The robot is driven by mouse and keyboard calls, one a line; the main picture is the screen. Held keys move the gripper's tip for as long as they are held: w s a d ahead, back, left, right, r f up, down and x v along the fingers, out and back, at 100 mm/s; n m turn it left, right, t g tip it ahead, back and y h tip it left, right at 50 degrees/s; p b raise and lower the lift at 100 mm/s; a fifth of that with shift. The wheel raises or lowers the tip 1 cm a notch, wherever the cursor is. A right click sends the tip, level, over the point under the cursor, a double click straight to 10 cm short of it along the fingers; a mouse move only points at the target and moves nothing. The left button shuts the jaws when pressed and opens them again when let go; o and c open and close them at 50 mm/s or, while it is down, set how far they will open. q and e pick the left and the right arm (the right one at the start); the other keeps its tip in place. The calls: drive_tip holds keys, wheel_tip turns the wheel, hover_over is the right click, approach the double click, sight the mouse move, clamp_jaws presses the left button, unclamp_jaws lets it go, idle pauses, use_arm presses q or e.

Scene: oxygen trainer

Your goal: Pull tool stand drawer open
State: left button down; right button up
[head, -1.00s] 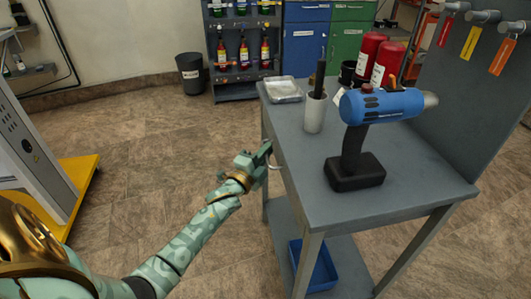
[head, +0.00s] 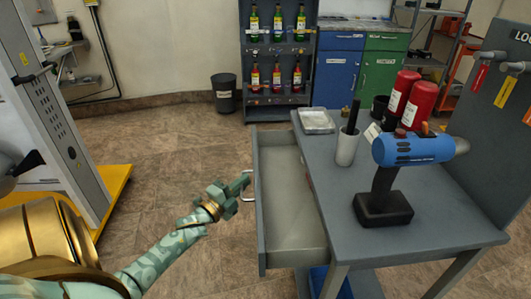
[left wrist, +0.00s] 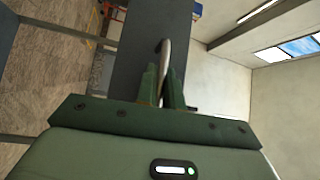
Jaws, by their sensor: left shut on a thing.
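The grey tool stand (head: 340,200) is at the right in the head view. Its drawer (head: 290,215) is pulled well out to the left, and its inside looks empty. A curved metal handle (head: 247,188) sits on the drawer's front. My left gripper (head: 244,184) is at this handle. In the left wrist view the gripper's green fingers (left wrist: 162,88) are closed around the handle bar (left wrist: 165,62), with the grey drawer front (left wrist: 140,55) beyond. My right gripper is not in view.
A black bin (head: 224,93) and bottle rack (head: 281,60) stand behind. Floor left of the drawer is clear.

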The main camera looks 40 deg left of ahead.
use_arm(q)
drive_tip(key=s+a, duration=0.5)
drive_tip(key=s, duration=0.1)
drive_tip(key=shift+s+a, duration=0.35)
drive_tip(key=shift+f, duration=0.1)
drive_tip(key=c, duration=1.5)
unclamp_jaws()
drive_tip(key=shift+s, duration=0.1)
drive_tip(key=s+p, duration=0.1)
drive_tip(key=s, duration=0.4)
drive_tip(key=s+d+f+p, duration=0.1)
drive_tip(key=s, duration=0.4)
drive_tip(key=s+f+p, duration=0.1)
drive_tip(key=s, duration=0.5)
drive_tip(key=shift+d, duration=0.2)
